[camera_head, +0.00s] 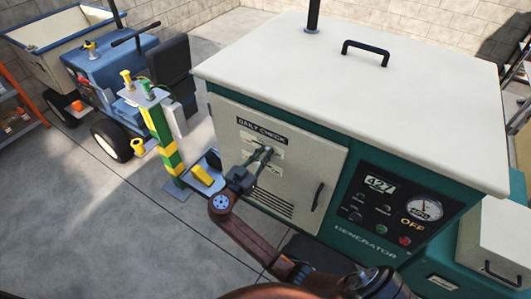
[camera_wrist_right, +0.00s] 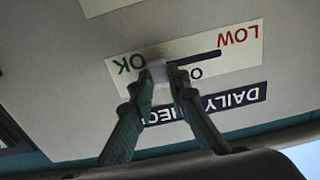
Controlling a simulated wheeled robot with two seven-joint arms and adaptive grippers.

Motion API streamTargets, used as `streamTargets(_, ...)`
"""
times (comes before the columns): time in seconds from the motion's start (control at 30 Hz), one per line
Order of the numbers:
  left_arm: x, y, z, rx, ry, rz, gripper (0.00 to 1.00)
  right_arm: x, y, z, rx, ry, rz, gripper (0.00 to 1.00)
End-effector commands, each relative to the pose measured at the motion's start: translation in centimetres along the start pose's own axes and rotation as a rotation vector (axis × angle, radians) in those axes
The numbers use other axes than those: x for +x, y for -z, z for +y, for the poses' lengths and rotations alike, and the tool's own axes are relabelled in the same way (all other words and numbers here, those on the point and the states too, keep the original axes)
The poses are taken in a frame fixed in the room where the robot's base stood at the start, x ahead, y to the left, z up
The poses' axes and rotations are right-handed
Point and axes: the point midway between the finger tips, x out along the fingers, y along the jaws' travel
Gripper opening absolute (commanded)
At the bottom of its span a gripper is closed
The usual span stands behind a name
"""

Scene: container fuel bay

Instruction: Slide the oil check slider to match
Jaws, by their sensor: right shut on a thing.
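The oil check slider is on a pale label (camera_wrist_right: 240,45) on the generator's front door, under a "DAILY CHECK" sign (camera_wrist_right: 235,100). In the right wrist view the label is upside down, with "LOW" and "OK" at its two ends. The slider's light knob (camera_wrist_right: 158,70) is near the "OK" end. The dark slot (camera_wrist_right: 200,58) runs from it toward "LOW". My right gripper (camera_wrist_right: 168,74) is shut on the knob. In the head view my right gripper (camera_head: 264,152) reaches the door and covers most of the slider. My left gripper is out of view.
A second label (camera_head: 266,168) is below the slider. The generator's control panel (camera_head: 395,207) with a gauge and "OFF" is at the right of the door. A green and yellow post (camera_head: 163,138) and a blue cart (camera_head: 112,62) stand at the left. The floor in front is clear.

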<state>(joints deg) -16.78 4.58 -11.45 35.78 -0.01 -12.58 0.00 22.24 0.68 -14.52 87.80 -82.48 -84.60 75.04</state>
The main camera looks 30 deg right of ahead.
Motion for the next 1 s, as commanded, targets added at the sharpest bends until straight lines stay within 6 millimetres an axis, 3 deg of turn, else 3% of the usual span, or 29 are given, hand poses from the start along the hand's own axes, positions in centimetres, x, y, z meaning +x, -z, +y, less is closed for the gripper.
streamTargets(0.3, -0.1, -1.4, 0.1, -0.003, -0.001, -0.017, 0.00, 0.1, -0.1, 0.2, -0.001, -0.007, -0.001, 0.33)
streamTargets(0.63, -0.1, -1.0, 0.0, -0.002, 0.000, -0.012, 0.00, -0.4, -0.1, 0.1, 0.000, -0.003, -0.001, 0.33)
streamTargets(0.77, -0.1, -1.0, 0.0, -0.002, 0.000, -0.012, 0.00, -2.0, -0.1, 0.0, -0.001, -0.001, -0.003, 0.33)
streamTargets(1.0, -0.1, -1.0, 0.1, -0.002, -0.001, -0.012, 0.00, -7.0, -0.1, 0.1, 0.000, -0.004, -0.004, 0.33)
